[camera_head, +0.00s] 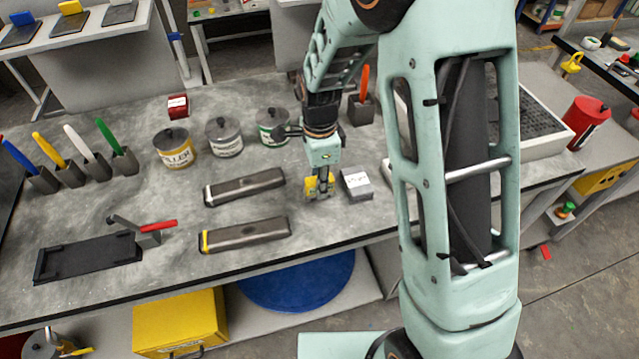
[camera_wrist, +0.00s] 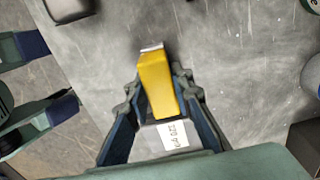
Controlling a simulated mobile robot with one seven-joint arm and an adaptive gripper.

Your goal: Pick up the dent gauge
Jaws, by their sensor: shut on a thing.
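The dent gauge appears to be the small yellow block (camera_head: 312,188) with a silvery end, on the grey bench near its front edge. In the wrist view the yellow gauge (camera_wrist: 156,80) sits between the two dark fingers of my gripper (camera_wrist: 160,98), one on each side. In the head view my gripper (camera_head: 320,182) points down, shut on the gauge, and its fingers hide part of it. The gauge is at or very close to the bench surface; I cannot tell whether it touches.
Two long sanding blocks (camera_head: 245,186) (camera_head: 245,235) lie to the left. Cans (camera_head: 174,148) stand behind.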

